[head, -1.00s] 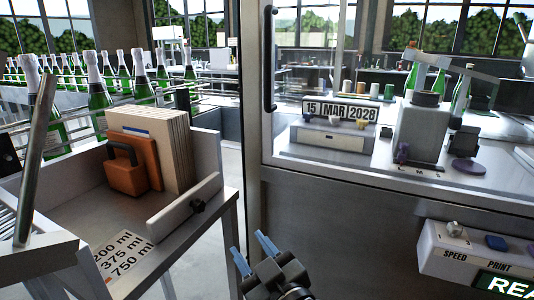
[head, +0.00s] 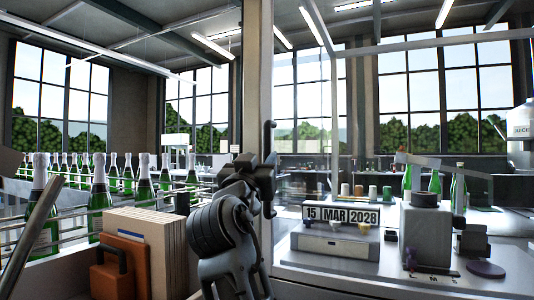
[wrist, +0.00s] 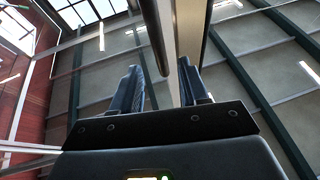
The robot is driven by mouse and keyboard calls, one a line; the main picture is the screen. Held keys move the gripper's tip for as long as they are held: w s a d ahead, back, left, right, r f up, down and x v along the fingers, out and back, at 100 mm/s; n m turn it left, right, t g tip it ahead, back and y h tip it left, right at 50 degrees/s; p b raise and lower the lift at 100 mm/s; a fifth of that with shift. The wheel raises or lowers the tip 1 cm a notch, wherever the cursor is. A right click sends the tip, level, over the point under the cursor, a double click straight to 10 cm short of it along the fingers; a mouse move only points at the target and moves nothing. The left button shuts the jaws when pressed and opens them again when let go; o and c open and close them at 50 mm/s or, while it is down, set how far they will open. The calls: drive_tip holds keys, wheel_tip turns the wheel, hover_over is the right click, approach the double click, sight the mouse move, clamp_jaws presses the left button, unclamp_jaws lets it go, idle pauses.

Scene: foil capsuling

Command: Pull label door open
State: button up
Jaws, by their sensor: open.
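The label door is a clear pane (head: 303,185) in a pale frame, standing in front of the labelling machine. Its black upright handle (head: 268,130) shows only at its top in the head view; my arm hides the rest. My gripper (head: 266,160) is raised at the handle, with its fingers largely hidden by its own body. In the wrist view my gripper (wrist: 160,78) is open, with a blue finger on each side. A dark bar, apparently the handle (wrist: 153,35), runs down between them. I see no finger closed on it.
Behind the pane are a date display (head: 341,215) and a grey machine block (head: 425,235). At left stand a stack of boards (head: 160,250), an orange block (head: 118,265) and a row of green bottles (head: 100,205). A metal bar (head: 30,235) slants at the left edge.

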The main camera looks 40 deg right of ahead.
sight(266, 151)
drive_tip(key=p+x, duration=0.1)
drive_tip(key=x, duration=0.6)
drive_tip(key=shift+w+d+r, duration=0.15)
drive_tip(key=shift+w+d, duration=0.05)
drive_tip(key=shift+d, duration=0.05)
clamp_jaws()
idle(0.4)
